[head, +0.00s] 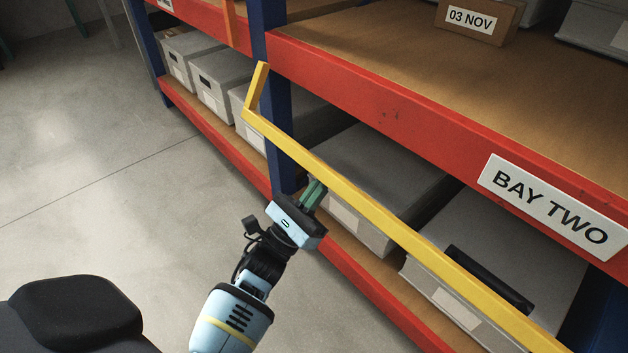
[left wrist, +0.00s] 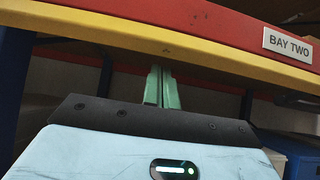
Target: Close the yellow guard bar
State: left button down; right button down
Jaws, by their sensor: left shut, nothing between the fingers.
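The yellow guard bar (head: 365,203) runs slantwise across the front of the rack, from a bent end by the blue upright down to the lower right. In the left wrist view the bar (left wrist: 90,32) crosses the top, just above my fingers. My left gripper (head: 316,188) is shut and empty, its green fingertips right at the bar's lower side. In the left wrist view the fingers (left wrist: 161,80) are together and their tips meet the bar's lower edge; I cannot tell whether they touch it. My right gripper is not in view.
A red shelf beam with a BAY TWO label (head: 552,207) lies behind the bar. Grey boxes (head: 385,170) stand on the lower shelf. A blue upright (head: 278,110) stands near the bar's bent end. The floor (head: 110,180) at left is clear.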

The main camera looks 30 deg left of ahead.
pick_arm(q)
jog(key=shift+s+r, duration=0.2)
jog(key=shift+s, duration=0.15)
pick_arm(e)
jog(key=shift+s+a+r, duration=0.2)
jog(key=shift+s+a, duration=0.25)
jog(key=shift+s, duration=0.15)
